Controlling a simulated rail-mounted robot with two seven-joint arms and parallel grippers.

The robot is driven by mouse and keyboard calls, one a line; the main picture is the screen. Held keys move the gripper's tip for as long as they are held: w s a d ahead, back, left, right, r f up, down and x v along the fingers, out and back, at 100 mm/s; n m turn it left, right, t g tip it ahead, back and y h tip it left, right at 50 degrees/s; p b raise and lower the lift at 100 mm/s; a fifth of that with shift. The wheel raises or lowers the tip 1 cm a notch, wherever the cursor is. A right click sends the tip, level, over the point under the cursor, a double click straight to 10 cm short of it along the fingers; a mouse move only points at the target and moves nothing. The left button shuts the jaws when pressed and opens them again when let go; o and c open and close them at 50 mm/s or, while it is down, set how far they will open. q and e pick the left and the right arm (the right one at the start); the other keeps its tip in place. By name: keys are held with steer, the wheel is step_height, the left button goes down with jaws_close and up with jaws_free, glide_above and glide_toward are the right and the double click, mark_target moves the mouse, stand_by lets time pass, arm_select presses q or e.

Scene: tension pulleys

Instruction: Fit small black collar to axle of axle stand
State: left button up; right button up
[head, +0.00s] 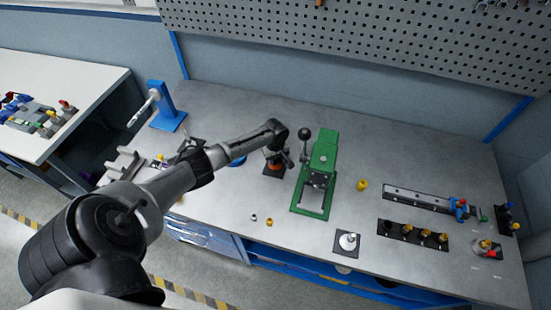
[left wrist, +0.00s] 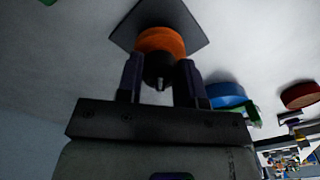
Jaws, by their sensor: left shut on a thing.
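My left gripper (head: 279,154) points down at an orange ring on a dark square base (head: 272,171), left of the green press. In the left wrist view its two fingers (left wrist: 160,82) are shut on a small black collar (left wrist: 158,66). A short metal pin tip shows at the collar's middle. The orange ring (left wrist: 160,40) is right behind the collar; I cannot tell whether they touch. A blue upright stand (head: 165,108) with a pale horizontal axle (head: 146,105), which looks like the axle stand, is at the back left. My right gripper is not in view.
The green press (head: 318,165) with its black-knobbed lever is close on the gripper's right. A blue disc (left wrist: 226,95) and a red disc (left wrist: 299,95) lie nearby. Metal V-shaped blocks (head: 124,164) stand at the left edge.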

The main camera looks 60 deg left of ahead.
arm_select(q)
steer(key=shift+f, duration=0.1)
stand_by(0.3)
steer(key=o, duration=1)
steer(key=shift+r+p, duration=0.3)
steer(key=shift+r, duration=6.65)
